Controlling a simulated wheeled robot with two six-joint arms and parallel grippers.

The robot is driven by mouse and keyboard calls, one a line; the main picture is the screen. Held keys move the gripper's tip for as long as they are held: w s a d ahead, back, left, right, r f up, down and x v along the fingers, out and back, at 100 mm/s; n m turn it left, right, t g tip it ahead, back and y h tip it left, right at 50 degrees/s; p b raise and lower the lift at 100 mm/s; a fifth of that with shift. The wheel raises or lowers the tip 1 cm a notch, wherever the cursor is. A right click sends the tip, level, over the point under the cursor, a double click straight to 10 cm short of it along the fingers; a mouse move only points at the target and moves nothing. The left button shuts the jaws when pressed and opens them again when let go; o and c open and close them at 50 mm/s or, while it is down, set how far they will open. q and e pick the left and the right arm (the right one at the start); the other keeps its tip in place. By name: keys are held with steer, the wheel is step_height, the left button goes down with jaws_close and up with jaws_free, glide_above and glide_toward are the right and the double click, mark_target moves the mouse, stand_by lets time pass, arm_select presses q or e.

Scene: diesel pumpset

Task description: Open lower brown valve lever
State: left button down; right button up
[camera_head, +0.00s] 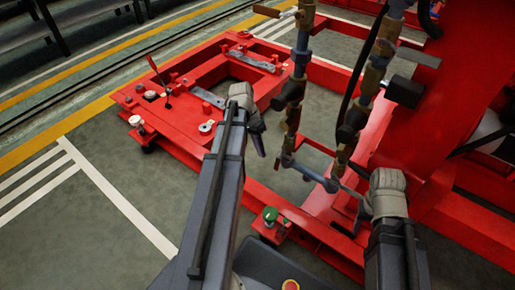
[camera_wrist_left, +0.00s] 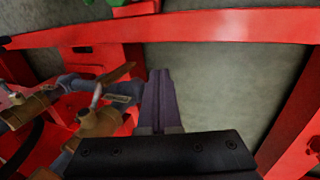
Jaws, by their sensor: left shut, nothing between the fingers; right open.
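Brown valve bodies sit on the two vertical pipes in the head view, one low on the left pipe (camera_head: 292,118) and one low on the right pipe (camera_head: 342,157). In the left wrist view, a brown valve (camera_wrist_left: 100,123) has a metal stem and a brown lever (camera_wrist_left: 118,74) beside my fingers. I cannot tell for certain which head-view valve this is. My left gripper (camera_head: 261,148) is shut and empty, left of the left pipe; its fingers also show in the left wrist view (camera_wrist_left: 159,85), just right of the lever. My right gripper (camera_head: 359,212) is open, near the lower right pipe.
A blue-grey pipe elbow (camera_head: 310,173) links the pipes at the bottom. A red frame (camera_head: 185,125) lies behind and left. A large red housing (camera_head: 440,100) stands close on the right. A green-topped fitting (camera_head: 270,216) is on the front beam. Open floor lies left.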

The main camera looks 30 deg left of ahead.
mark_target(280, 159)
arm_select(q)
steer(key=shift+s+d+f, duration=0.1)
steer(key=shift+s+d, duration=0.05)
steer(key=shift+d, duration=1.8)
steer(key=shift+s+d+f, duration=0.1)
steer(key=shift+d+f, duration=0.15)
steer(key=shift+d, duration=0.5)
